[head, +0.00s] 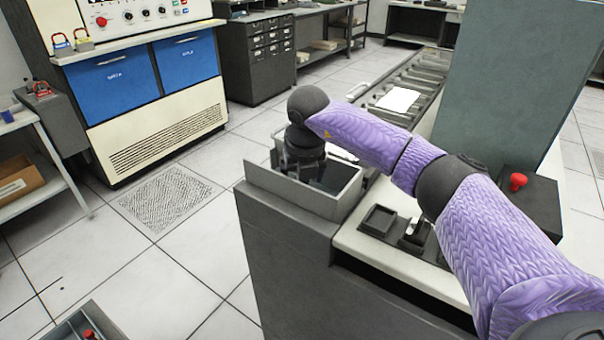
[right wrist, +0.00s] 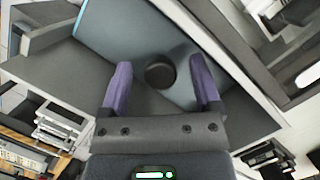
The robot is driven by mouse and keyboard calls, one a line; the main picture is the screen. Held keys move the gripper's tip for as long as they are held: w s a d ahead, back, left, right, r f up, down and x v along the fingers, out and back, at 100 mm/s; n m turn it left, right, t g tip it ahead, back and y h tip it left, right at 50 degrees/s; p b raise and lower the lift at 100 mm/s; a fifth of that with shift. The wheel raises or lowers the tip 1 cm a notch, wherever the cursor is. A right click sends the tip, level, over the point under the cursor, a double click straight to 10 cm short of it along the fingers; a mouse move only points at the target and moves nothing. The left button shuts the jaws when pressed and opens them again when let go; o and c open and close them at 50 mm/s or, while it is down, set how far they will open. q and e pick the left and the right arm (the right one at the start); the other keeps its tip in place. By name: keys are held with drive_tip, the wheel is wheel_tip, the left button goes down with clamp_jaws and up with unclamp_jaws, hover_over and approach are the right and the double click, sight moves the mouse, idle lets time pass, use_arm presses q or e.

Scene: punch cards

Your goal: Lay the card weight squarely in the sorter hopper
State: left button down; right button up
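The sorter hopper (head: 290,194) is a light grey open box on the end of the dark grey sorter. My right gripper (head: 305,165) is over it, pointing down, and hides much of its inside. In the right wrist view my right gripper (right wrist: 161,85) is open, with one purple finger on each side of a round black knob (right wrist: 160,73). Gaps show between the knob and both fingers. The knob appears to belong to the card weight, a flat blue-grey plate (right wrist: 118,35) inside the hopper. I cannot tell whether the plate lies square. My left gripper is not in view.
A white card (head: 397,99) lies on the row of sorter pockets behind the hopper. A small black tray (head: 378,220) and a red button (head: 518,181) are on the sorter at right. A tall grey panel (head: 510,75) rises behind my right arm. Open floor lies left.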

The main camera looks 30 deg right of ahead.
drive_tip(key=shift+s+f, duration=0.15)
drive_tip(key=shift+f, duration=0.1)
drive_tip(key=p+v, duration=0.2)
drive_tip(key=v, duration=0.8)
drive_tip(key=shift+r, duration=0.2)
